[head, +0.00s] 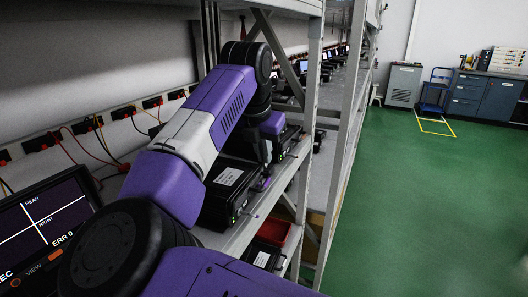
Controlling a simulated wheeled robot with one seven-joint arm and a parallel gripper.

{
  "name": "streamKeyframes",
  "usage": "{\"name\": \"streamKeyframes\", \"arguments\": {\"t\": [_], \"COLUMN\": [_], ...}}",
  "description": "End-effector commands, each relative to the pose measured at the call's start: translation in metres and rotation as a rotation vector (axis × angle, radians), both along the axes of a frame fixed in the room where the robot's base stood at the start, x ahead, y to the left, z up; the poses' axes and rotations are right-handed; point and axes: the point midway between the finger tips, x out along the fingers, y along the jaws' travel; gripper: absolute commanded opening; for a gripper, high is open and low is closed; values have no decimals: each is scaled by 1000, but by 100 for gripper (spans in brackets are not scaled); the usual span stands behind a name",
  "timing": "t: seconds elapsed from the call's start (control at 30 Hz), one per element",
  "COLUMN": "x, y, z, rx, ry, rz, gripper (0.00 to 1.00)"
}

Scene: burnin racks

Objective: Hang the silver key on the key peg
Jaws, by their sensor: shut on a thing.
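My gripper (263,184) points down at the front edge of the rack shelf, beside a black boxed unit. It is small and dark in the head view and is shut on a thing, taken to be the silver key. The key itself is too small and too hidden by the fingers to make out. I cannot pick out the key peg for sure. Small thin fittings stick out along the shelf's front edge near the gripper, but their kind cannot be told.
Black units (224,192) with white labels stand on the shelf (238,236). A red bin (272,232) sits on a lower level. A grey upright (308,120) rises beyond my arm. A monitor (45,228) is at left. The green floor (430,210) at right is clear.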

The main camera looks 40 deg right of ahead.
Motion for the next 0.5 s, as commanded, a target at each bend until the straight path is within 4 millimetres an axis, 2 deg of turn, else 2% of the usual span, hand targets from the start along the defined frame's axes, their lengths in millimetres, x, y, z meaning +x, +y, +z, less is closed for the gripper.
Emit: {"name": "streamKeyframes", "arguments": {"t": [0.23,0.27,0.33,0.5], "x": [0,0,0,0], "y": [0,0,0,0], "z": [-6,-4,-4,-4], "rx": [0,0,0,0], "ry": [0,0,1,1], "rz": [1,1,1,1], "gripper": [0,12,26,28]}}
